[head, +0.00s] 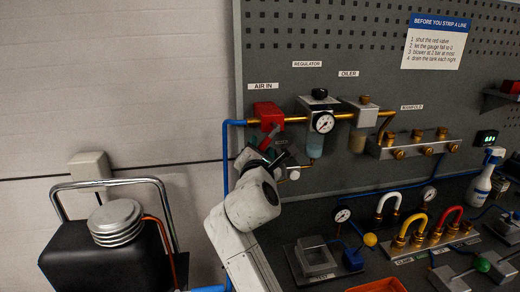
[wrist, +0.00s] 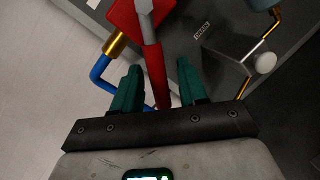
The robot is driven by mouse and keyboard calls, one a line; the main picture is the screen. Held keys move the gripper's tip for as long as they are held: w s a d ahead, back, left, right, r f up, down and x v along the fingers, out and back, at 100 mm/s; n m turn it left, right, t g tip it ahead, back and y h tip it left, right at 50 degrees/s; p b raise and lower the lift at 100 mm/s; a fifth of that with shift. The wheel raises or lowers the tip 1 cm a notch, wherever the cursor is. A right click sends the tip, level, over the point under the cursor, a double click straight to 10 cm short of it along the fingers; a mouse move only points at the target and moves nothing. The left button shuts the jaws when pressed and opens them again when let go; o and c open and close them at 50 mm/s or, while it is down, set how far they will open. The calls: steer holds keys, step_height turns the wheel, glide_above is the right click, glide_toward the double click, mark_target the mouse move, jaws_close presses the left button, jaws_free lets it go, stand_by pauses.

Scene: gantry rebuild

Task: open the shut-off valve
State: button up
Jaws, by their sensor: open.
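The shut-off valve (head: 268,112) is a red block under the AIR IN label, at the left end of a brass line on the grey board. In the wrist view its red body (wrist: 122,20) fills the top middle. Its red lever (wrist: 154,75) hangs down from a grey pivot and runs between my two green fingers. My gripper (wrist: 160,88) is open around the lever, which lies nearer the left finger; I cannot tell whether they touch. In the head view my gripper (head: 266,152) is just below the valve, and my wrist partly hides the lever.
A blue hose (head: 226,160) runs down left of the valve. The regulator gauge (head: 323,122) and bowls are close on the right. A black tank (head: 105,250) with a metal handle stands lower left. The bench holds gauges, coloured hoses and a spray bottle (head: 482,178).

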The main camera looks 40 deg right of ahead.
jaws_close()
stand_by(0.3)
stand_by(0.3)
